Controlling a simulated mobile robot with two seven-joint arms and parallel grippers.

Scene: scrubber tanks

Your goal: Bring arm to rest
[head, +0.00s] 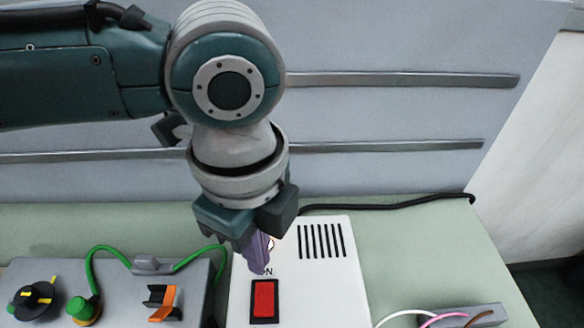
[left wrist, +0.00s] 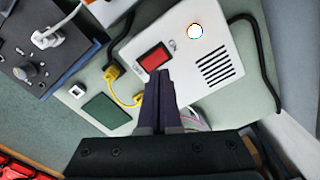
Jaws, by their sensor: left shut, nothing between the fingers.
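My left arm reaches in from the upper left in the head view. Its gripper (head: 258,258) points down in front of the white box (head: 322,290), with its dark purple fingers shut together and nothing between them. In the left wrist view, the shut fingers (left wrist: 160,78) appear just below the red switch (left wrist: 154,57). The red switch (head: 264,298) is on the box's face, under an "ON" label partly hidden by the fingers. A glowing round lamp (left wrist: 195,31) is on the same box. I cannot tell whether the fingertips touch the box. My right gripper is not in view.
A grey box (head: 120,270) with a black knob (head: 33,300), green cable (head: 98,262) and orange-and-black switch (head: 163,303) stands to the left. A black cable (head: 400,205) runs behind the white box. A small grey block with wires (head: 480,318) is at lower right. Green tabletop (head: 425,255) is clear on the right.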

